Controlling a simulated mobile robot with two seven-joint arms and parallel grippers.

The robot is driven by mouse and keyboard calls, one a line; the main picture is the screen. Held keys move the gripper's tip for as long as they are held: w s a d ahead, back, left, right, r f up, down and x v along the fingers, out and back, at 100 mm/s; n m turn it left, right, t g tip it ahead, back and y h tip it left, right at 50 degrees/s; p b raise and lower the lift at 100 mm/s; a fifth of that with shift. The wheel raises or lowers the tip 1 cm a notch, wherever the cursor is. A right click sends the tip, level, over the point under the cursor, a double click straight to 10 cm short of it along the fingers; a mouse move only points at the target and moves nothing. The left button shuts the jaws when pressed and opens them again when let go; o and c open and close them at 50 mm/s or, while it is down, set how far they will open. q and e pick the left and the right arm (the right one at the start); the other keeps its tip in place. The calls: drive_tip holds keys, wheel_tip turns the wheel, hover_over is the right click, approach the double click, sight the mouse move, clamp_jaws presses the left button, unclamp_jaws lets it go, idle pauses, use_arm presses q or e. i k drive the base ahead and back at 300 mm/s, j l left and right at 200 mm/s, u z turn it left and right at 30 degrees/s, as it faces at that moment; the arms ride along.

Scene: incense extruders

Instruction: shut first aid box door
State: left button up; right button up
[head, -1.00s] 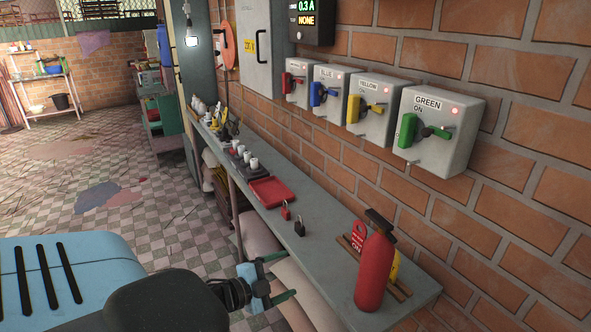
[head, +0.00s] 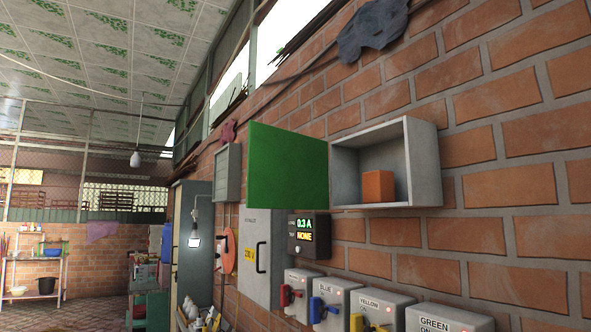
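The first aid box (head: 425,165) is a grey open-fronted box fixed high on the brick wall, right of the middle in the head view. Its green door (head: 287,168) stands wide open, swung out to the left of the box. An orange block (head: 378,187) sits inside on the floor of the box. Neither of my grippers shows in the head view now.
Below the box are a display panel (head: 309,236), a grey cabinet (head: 262,258) and several switch boxes with coloured handles, one labelled green (head: 450,320). A dark cloth (head: 372,28) hangs above. Open floor (head: 75,314) lies at the lower left.

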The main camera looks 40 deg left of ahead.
sight(287, 170)
drive_tip(key=i+j+z, duration=0.2)
drive_tip(key=j, duration=0.95)
drive_tip(key=i+j+z, duration=0.15)
drive_tip(key=j, duration=1)
drive_tip(key=j+z, duration=0.2)
drive_tip(key=j, duration=1)
drive_tip(key=i, duration=0.05)
